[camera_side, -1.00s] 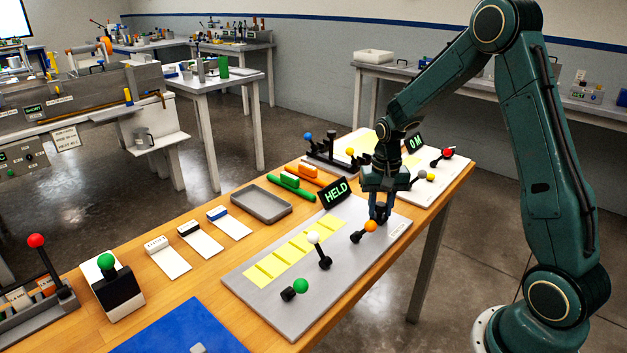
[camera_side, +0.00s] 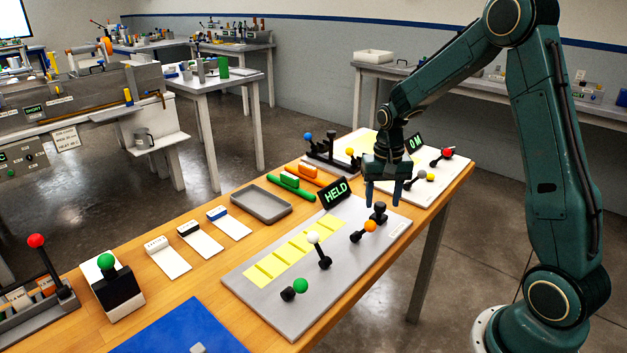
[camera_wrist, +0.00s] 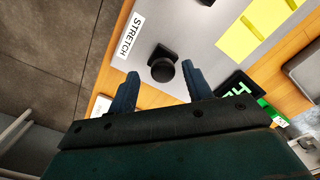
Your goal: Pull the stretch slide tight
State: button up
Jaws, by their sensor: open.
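The stretch slide's black knob (camera_side: 379,212) stands on the far right end of the grey panel (camera_side: 330,285). In the wrist view the black knob (camera_wrist: 162,68) sits on its black block beside a white label reading STRETCH (camera_wrist: 131,36). My gripper (camera_side: 384,203) is open and empty. In the wrist view its two blue fingers (camera_wrist: 160,88) are spread, with the knob ahead of the gap between them. A lit sign reading HELD (camera_side: 336,193) stands at the panel's back edge.
Orange (camera_side: 369,226), white (camera_side: 313,238) and green (camera_side: 300,286) knobs on levers stand along the panel, near the yellow strips. A second panel with yellow and red knobs (camera_side: 448,153) lies behind my gripper. A grey tray (camera_side: 262,205) is at left.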

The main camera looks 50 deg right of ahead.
aim_at(382, 204)
notch_tip(382, 204, up, 11)
dwell(0.4)
dwell(0.4)
jog(key=s+a+r+n+t, duration=0.35)
jog(key=s+a+r, duration=0.35)
jog(key=s+a, duration=0.25)
jog(key=s+a+n+t, duration=0.2)
jog(key=s+a+n, duration=0.3)
jog(key=s, duration=0.5)
jog(key=shift+s+a+f, duration=0.25)
jog(key=shift+s+a, duration=0.05)
jog(key=shift+a, duration=0.45)
jog(key=shift+n, duration=0.25)
jog(key=shift+c, duration=0.2)
dwell(0.7)
